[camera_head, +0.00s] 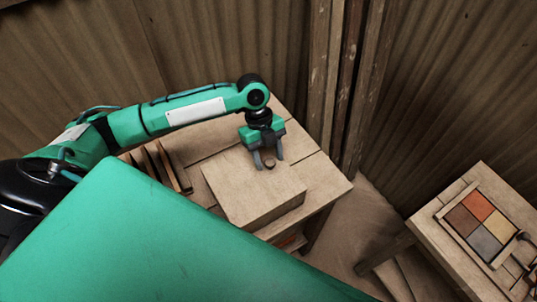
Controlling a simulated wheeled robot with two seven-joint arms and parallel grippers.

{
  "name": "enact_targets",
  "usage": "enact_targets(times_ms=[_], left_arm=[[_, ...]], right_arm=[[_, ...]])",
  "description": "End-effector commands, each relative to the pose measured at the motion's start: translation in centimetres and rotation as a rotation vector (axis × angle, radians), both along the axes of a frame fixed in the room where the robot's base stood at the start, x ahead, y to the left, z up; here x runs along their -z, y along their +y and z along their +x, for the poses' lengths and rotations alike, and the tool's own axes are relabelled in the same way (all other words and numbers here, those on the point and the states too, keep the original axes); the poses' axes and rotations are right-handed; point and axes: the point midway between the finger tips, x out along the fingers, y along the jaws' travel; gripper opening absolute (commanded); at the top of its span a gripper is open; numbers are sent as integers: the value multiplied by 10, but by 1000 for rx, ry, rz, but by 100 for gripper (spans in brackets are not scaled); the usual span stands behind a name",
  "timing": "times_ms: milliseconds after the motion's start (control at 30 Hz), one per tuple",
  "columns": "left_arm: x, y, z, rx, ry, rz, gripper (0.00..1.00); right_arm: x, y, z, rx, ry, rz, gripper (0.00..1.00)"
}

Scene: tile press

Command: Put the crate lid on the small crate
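A pale wooden box shape, which looks like the small crate (280,217) with the crate lid (235,190) as its flat top, stands on the wooden table in the middle of the view. I cannot make out a seam between the two. A small dark round knob (270,164) shows on the top. My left gripper (269,162) points down over the knob, its two grey fingers apart on either side. The fingers look open, and I cannot tell whether they touch the knob. My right gripper is not in view.
A rack with dark upright slats (165,166) stands left of the crate. A lower bench at right holds a frame of coloured tiles (481,222) and a dark-handled tool (524,238). Corrugated walls and posts close the back. The table's right corner (325,183) is clear.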

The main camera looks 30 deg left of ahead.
Motion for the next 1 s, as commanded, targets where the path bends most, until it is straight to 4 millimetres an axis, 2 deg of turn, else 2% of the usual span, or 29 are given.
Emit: enact_targets(times_ms=[167,267,700,833,1000], left_arm=[[-3,1,1,-1,-2,0,50],[-12,5,4,0,-3,1,50],[-92,33,21,-1,-3,-1,50],[-106,37,23,-1,-2,-1,50],[-112,39,24,0,0,0,50]], right_arm=[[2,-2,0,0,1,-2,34],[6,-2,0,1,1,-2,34],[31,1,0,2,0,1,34],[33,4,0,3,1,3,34],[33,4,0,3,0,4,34]])
